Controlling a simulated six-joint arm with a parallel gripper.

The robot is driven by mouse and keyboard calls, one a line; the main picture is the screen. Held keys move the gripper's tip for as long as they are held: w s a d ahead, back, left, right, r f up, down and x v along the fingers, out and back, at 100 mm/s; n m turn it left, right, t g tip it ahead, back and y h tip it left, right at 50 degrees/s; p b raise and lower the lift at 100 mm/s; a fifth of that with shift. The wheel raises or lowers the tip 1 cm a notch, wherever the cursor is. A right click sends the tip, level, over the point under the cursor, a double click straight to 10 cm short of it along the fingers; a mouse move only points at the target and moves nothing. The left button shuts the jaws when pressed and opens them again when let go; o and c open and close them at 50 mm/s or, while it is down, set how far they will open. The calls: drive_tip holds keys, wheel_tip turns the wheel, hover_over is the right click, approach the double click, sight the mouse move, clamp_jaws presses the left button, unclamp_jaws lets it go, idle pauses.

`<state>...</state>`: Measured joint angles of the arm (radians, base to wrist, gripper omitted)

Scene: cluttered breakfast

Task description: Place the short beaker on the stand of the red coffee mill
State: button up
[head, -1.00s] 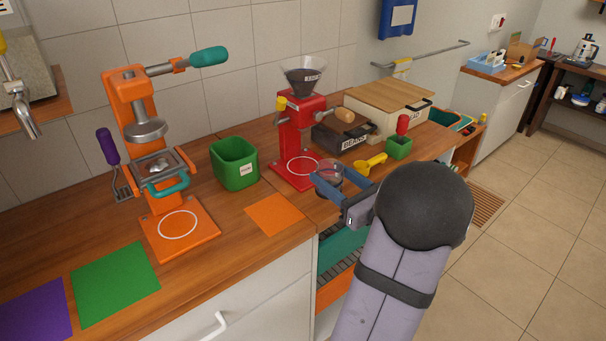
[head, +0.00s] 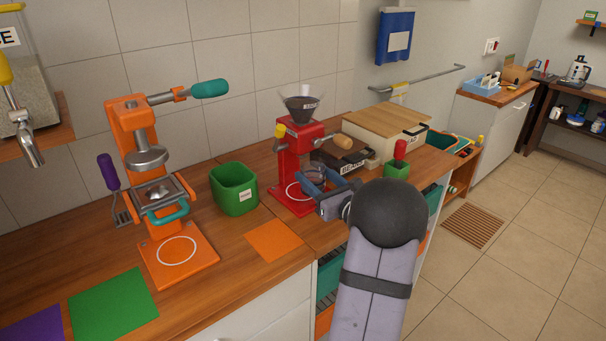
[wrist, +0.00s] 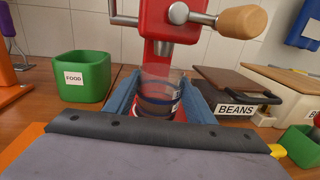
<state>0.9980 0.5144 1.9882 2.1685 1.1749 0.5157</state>
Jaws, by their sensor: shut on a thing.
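The red coffee mill (head: 289,155) stands on the counter, with a dark hopper on top and a red stand (head: 287,207) marked with a white ring at its foot. My gripper (head: 318,182) is shut on the short beaker (head: 314,174), a clear glass with a dark band. In the wrist view the beaker (wrist: 159,97) is upright between the blue fingers, in front of the mill's red column (wrist: 166,20). The beaker is at the right side of the stand in the head view. Whether its base touches the stand is hidden by my gripper.
A green FOOD bin (head: 234,190) stands left of the mill. A BEANS box (head: 338,158) and a cream box with a wooden lid (head: 385,128) stand to the right, with a small green pot (head: 397,168) near them. An orange mat (head: 273,240) lies in front.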

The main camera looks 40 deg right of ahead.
sight(308, 169)
drive_tip(key=w, duration=0.4)
drive_tip(key=w+p, duration=0.1)
drive_tip(key=w, duration=0.1)
drive_tip(key=shift+d, duration=0.4)
drive_tip(key=shift+f, duration=1.75)
drive_tip(key=shift+f, duration=0.15)
drive_tip(key=o, duration=1.1)
drive_tip(key=shift+r+p, duration=0.2)
drive_tip(key=shift+p, duration=0.1)
drive_tip(key=shift+s+f, duration=0.15)
drive_tip(key=shift+s, duration=0.15)
drive_tip(key=s, duration=0.3)
drive_tip(key=s+a+b, duration=0.1)
drive_tip(key=s, duration=0.3)
drive_tip(key=s+b, duration=0.1)
drive_tip(key=s, duration=0.3)
drive_tip(key=shift+s+a, duration=0.15)
drive_tip(key=shift+a, duration=0.15)
